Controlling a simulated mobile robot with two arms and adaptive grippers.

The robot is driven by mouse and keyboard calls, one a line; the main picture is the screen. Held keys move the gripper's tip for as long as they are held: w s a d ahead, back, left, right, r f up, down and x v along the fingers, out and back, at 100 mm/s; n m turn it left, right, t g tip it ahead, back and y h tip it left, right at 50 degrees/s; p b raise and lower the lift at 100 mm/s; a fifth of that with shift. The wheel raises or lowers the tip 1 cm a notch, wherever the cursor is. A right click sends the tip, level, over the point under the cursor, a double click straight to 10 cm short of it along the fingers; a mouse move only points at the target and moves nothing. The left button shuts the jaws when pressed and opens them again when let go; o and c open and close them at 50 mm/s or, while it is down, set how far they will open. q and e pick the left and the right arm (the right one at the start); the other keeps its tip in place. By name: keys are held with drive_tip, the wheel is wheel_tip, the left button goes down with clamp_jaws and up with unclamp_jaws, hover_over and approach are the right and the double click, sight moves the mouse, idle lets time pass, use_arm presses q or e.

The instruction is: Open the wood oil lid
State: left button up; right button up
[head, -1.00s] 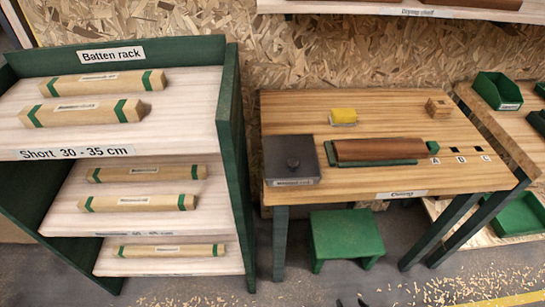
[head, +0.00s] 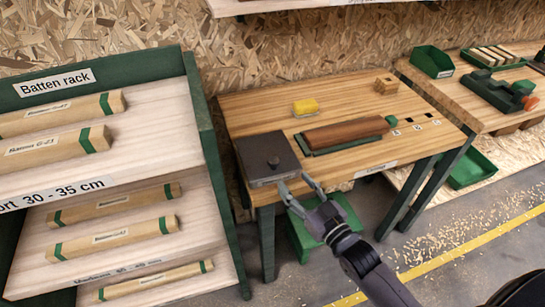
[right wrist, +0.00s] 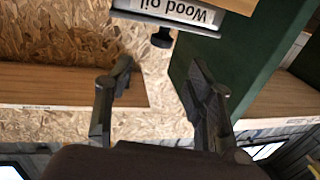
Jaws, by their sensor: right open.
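The wood oil box (head: 268,172) is a dark grey box at the left front corner of the workbench, with a flat lid (head: 255,150) and a small dark knob (head: 273,161) on it. The lid lies closed. In the right wrist view its label (right wrist: 180,12) reads "Wood oil" upside down, with the black knob (right wrist: 162,38) below it in the picture. My right gripper (head: 294,182) is open and empty, just in front of the box's right front corner. In the wrist view its spread fingers (right wrist: 160,68) point towards the knob, apart from it. My left gripper is not in view.
The batten rack (head: 205,125) stands close on the left. A green stool (head: 305,240) is under the bench.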

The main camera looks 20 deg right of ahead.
sight(277, 164)
drive_tip(key=p+x, duration=0.1)
drive_tip(key=x, duration=1)
drive_tip(key=shift+w+a, duration=0.1)
drive_tip(key=shift+w, duration=0.1)
drive_tip(key=shift+c, duration=0.3)
clamp_jaws()
